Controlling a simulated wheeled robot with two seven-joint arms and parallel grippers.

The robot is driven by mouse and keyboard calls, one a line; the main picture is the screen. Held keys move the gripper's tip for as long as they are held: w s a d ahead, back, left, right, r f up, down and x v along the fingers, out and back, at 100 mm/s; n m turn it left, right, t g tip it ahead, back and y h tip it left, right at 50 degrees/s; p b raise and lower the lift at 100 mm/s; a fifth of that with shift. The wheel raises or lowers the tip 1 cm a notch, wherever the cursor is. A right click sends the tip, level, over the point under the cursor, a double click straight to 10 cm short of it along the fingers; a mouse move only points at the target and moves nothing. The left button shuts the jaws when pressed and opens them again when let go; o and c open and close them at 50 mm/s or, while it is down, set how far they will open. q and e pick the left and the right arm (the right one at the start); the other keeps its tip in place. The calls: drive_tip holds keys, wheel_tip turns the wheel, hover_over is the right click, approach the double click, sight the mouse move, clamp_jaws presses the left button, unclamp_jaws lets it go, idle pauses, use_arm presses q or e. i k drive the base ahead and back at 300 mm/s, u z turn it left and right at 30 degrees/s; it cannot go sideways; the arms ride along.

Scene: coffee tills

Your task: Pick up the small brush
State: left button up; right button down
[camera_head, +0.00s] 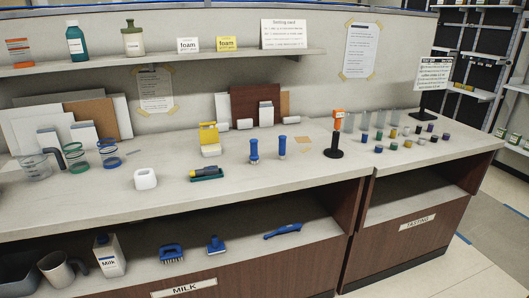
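Neither of my grippers is in view. Several blue brush-like things show, and I cannot tell for sure which is the small brush. On the lower shelf, a wide blue brush (171,253) has pale bristles downward. A smaller blue piece with an upright handle (216,245) stands to its right, perhaps with bristles below. A long blue handled thing (282,231) lies farther right. On the counter, two blue-topped things with pale bases (254,151) (281,147) stand upright. Nothing touches any of them.
The counter (300,180) has free room along its front edge. A white holder (145,179) and a green tray (207,175) stand on it. A black stand (334,148) is farther right. A milk carton (110,256) and grey jug (60,272) fill the lower shelf's left.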

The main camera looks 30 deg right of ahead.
sight(282, 138)
drive_tip(key=u, duration=0.05)
drive_tip(key=k, duration=1.1)
drive_tip(key=z, duration=0.75)
drive_tip(key=i, duration=0.9)
